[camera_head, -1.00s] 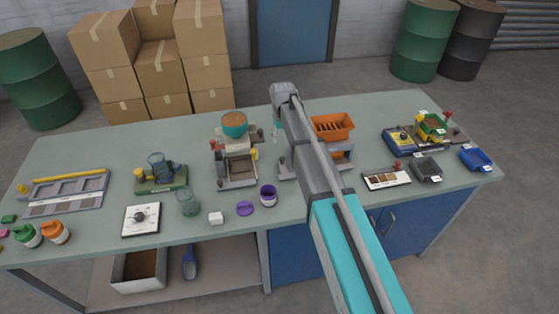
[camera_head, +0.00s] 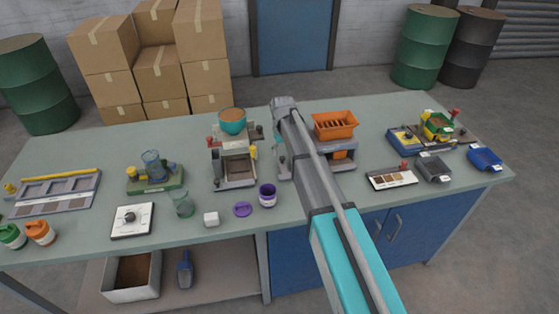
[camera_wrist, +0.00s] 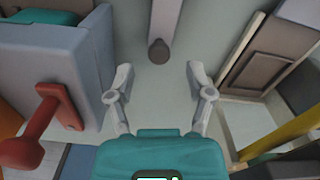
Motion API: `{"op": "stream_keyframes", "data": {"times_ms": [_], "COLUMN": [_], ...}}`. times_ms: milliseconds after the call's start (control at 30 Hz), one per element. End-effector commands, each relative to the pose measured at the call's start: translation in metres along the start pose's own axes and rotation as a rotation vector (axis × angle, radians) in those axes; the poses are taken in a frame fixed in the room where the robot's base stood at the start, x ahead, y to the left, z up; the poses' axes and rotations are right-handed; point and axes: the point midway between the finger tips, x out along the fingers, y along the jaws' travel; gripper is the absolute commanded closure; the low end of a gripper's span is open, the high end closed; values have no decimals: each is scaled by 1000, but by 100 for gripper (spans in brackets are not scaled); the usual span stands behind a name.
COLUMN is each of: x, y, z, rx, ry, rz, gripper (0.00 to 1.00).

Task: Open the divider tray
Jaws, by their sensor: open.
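I cannot tell for certain which thing is the divider tray. A grey tray with several compartments and a yellow bar along its back (camera_head: 56,192) lies at the bench's left end. An orange slotted tray (camera_head: 335,124) sits on top of a grey machine right of my arm. My gripper (camera_wrist: 160,80) is open and empty, pointing down between this machine and one with a teal bowl (camera_head: 232,121). Between its fingers, a grey bar with a dark round knob (camera_wrist: 159,50) shows below, apart from them. My arm hides most of the gripper in the head view.
In the wrist view a grey-blue box with a red handle (camera_wrist: 45,130) stands close on the left. A brown framed part (camera_wrist: 265,55) and a yellow bar (camera_wrist: 290,135) are close on the right. A purple cup (camera_head: 267,195) and white block (camera_head: 211,219) stand near the front edge.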

Motion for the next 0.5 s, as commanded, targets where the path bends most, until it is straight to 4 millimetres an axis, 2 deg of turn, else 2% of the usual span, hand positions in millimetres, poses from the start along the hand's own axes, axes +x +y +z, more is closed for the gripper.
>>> {"op": "stream_keyframes", "data": {"times_ms": [33, 200, 500], "x": [8, 19, 27], "y": [0, 0, 0], "z": [0, 0, 0], "rx": [0, 0, 0], "ry": [0, 0, 0], "rz": [0, 0, 0], "gripper": [32, 32, 32]}}
